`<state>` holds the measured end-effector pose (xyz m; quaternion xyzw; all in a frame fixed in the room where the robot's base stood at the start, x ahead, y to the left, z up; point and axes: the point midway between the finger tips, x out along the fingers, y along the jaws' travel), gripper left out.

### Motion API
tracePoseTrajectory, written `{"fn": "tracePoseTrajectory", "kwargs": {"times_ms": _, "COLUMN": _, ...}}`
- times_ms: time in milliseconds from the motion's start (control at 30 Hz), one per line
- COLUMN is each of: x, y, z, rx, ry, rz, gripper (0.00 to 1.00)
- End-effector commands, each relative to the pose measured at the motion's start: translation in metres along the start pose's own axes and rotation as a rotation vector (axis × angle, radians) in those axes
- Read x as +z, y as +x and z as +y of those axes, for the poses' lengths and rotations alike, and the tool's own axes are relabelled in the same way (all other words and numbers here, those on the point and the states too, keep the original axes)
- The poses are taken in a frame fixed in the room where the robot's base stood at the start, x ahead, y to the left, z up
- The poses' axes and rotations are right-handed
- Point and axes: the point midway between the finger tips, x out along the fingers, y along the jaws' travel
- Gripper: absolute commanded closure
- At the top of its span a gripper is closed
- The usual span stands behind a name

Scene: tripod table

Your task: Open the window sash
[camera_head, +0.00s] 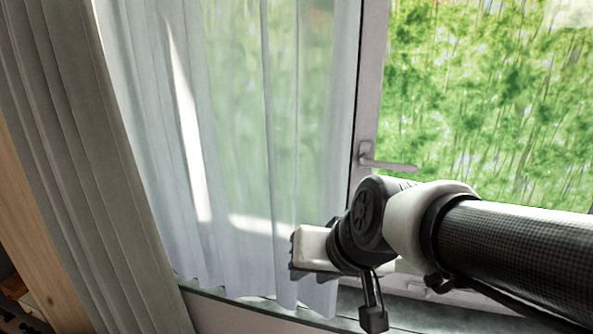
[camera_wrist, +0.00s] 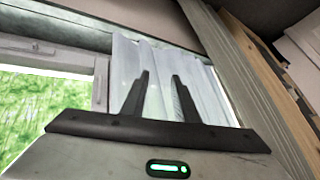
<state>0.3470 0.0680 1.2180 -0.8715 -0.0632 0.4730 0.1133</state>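The window sash (camera_head: 371,75) has a pale grey frame around clear glass with green foliage behind it. Its lever handle (camera_head: 388,163) sits on the left upright and points right, roughly horizontal. The sash looks shut against its frame. My gripper's body shows below and left of the handle in the head view, apart from it; its fingers cannot be made out there. In the wrist view my gripper (camera_wrist: 160,76) has two dark fingers spread apart with nothing between them, pointing toward the sheer curtain. The sash glass (camera_wrist: 45,115) is at the left there, and the handle is not seen.
A white sheer curtain (camera_head: 235,130) hangs just left of the sash, behind my gripper in the head view. A heavier grey curtain (camera_head: 85,150) hangs farther left. The window sill (camera_head: 250,305) runs below. Wooden furniture (camera_head: 30,225) stands at the far left.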

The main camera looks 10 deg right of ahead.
Motion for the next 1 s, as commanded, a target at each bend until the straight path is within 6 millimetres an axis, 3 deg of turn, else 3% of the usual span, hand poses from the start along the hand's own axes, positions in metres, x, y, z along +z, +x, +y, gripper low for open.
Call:
{"fn": "tracePoseTrajectory", "kwargs": {"times_ms": 33, "x": 0.002, "y": 0.037, "z": -0.013, "rx": -0.036, "ry": 0.048, "rz": -0.001, "gripper": 0.73}}
{"fn": "tracePoseTrajectory", "kwargs": {"times_ms": 100, "x": -0.004, "y": 0.077, "z": -0.025, "rx": -0.057, "ry": 0.135, "rz": 0.036, "gripper": 0.73}}
{"fn": "tracePoseTrajectory", "kwargs": {"times_ms": 200, "x": -0.005, "y": 0.133, "z": -0.026, "rx": -0.021, "ry": 0.248, "rz": 0.104, "gripper": 0.73}}
{"fn": "tracePoseTrajectory", "kwargs": {"times_ms": 300, "x": 0.002, "y": 0.181, "z": -0.009, "rx": 0.078, "ry": 0.328, "rz": 0.198, "gripper": 0.73}}
{"fn": "tracePoseTrajectory", "kwargs": {"times_ms": 433, "x": 0.014, "y": 0.219, "z": 0.030, "rx": 0.269, "ry": 0.351, "rz": 0.377, "gripper": 0.73}}
{"fn": "tracePoseTrajectory", "kwargs": {"times_ms": 533, "x": 0.017, "y": 0.223, "z": 0.062, "rx": 0.422, "ry": 0.303, "rz": 0.558, "gripper": 0.73}}
{"fn": "tracePoseTrajectory", "kwargs": {"times_ms": 633, "x": 0.013, "y": 0.207, "z": 0.082, "rx": 0.542, "ry": 0.220, "rz": 0.744, "gripper": 0.73}}
{"fn": "tracePoseTrajectory", "kwargs": {"times_ms": 833, "x": 0.004, "y": 0.170, "z": 0.088, "rx": 0.658, "ry": 0.085, "rz": 0.995, "gripper": 0.73}}
{"fn": "tracePoseTrajectory", "kwargs": {"times_ms": 1000, "x": -0.003, "y": 0.165, "z": 0.091, "rx": 0.674, "ry": 0.064, "rz": 1.042, "gripper": 0.73}}
